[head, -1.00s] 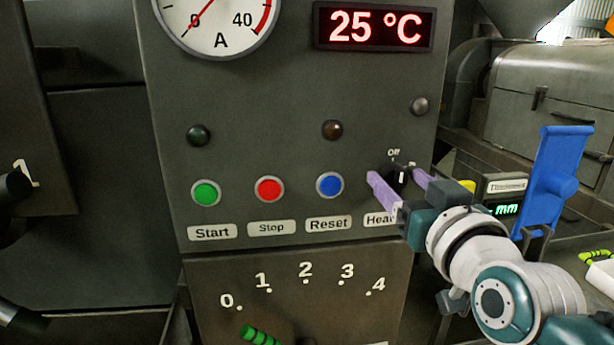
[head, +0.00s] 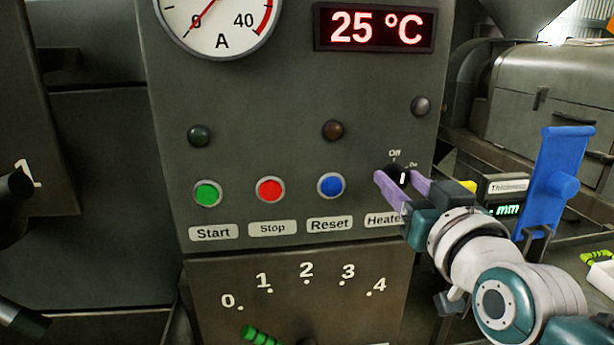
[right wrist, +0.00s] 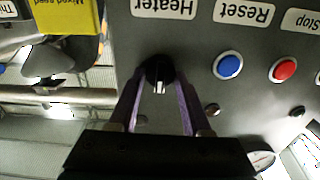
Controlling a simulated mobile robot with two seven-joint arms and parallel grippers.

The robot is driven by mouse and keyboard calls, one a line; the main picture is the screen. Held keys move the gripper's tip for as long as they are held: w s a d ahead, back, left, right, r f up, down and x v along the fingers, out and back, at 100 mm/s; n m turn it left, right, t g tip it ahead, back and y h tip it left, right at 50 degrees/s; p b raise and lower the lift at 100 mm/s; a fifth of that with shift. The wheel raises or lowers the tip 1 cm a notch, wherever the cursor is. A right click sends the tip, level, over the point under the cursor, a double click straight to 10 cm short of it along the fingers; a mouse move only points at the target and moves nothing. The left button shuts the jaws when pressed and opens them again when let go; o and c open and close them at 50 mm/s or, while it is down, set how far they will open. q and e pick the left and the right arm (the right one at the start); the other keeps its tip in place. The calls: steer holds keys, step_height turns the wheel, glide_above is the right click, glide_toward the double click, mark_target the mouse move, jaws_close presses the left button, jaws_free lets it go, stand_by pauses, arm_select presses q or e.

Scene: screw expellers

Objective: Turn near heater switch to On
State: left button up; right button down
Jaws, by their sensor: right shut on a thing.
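The heater switch is a black round knob (head: 398,173) with a white mark, on the grey panel above the Heater label (head: 383,220). "Off" is printed above it and "On" at its upper right. The white mark looks roughly upright, towards Off. My right gripper (head: 397,177) is shut on the knob, one purple finger on each side. In the right wrist view, upside down, the knob (right wrist: 158,72) sits between the fingertips. My left gripper is not in view.
Green Start (head: 207,193), red Stop (head: 270,189) and blue Reset (head: 330,186) buttons lie left of the switch. A temperature display (head: 375,27) reads 25 °C above. A blue-handled thing (head: 557,180) and a thickness display (head: 507,210) stand to the right.

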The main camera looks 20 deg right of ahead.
steer(key=m, duration=0.2)
steer(key=shift+m+p, duration=0.3)
steer(key=m, duration=0.3)
steer(key=shift+d+m, duration=0.1)
steer(key=shift+m, duration=0.2)
steer(key=m, duration=0.4)
steer(key=shift+f, duration=0.1)
steer(key=shift+m, duration=0.6)
steer(key=shift+c, duration=1.8)
jaws_free()
steer(key=shift+s, duration=0.15)
